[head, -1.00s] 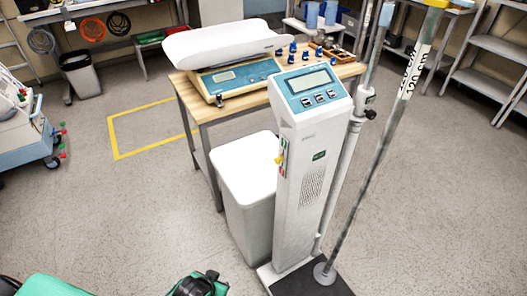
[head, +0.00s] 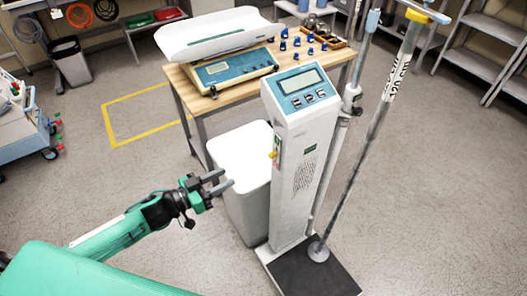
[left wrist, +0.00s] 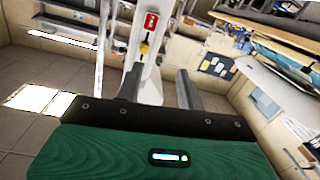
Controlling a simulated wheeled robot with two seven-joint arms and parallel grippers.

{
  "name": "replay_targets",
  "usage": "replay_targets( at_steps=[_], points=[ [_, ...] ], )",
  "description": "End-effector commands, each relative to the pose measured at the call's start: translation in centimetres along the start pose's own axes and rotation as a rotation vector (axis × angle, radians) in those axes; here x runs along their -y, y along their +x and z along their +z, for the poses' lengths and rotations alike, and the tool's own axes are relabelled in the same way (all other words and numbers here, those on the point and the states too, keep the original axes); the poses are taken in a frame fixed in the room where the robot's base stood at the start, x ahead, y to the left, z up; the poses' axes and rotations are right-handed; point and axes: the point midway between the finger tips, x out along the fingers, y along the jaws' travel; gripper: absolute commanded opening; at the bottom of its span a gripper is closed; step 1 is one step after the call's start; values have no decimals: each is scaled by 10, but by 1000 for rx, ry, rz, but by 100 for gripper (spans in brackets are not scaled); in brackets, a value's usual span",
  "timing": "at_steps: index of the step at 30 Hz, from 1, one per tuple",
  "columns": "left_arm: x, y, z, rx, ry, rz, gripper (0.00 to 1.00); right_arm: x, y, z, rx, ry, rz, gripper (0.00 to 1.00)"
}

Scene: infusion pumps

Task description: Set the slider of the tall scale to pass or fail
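The tall scale (head: 300,125) is a white column with a blue-framed display head, standing upright. Its slider (head: 273,155) is a small yellow knob on the column's left side. In the left wrist view the yellow slider (left wrist: 145,48) sits just below a red label (left wrist: 151,21), ahead of and between my fingers. The slider's exact setting is too small to read. My left gripper (head: 226,181) is open and empty, left of the column and lower than the slider, apart from it. Its two spread fingers also show in the left wrist view (left wrist: 159,88). My right gripper is out of view.
A white bin (head: 240,148) stands left of the column, behind my gripper. A wooden table (head: 186,80) behind holds a baby scale (head: 222,68) and several blue pieces. A height pole (head: 375,135) rises right of the column.

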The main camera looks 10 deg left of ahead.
Motion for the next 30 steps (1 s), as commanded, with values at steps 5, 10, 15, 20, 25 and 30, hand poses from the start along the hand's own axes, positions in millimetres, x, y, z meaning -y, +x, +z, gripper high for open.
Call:
replay_targets(
  at_steps=[5,10,15,20,25,30],
  points=[
    [-9,-5,-22,-17,-11,110,38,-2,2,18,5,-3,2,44],
    [-11,1,-23,-21,-14,125,38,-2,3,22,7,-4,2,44],
    [-14,22,-26,-24,-13,125,38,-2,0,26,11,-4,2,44],
    [-16,48,-26,-23,-13,123,38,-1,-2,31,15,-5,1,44],
    [-20,78,-27,-23,-14,123,38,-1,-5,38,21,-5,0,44],
    [-24,107,-27,-23,-13,123,38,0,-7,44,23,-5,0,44]
  ],
)
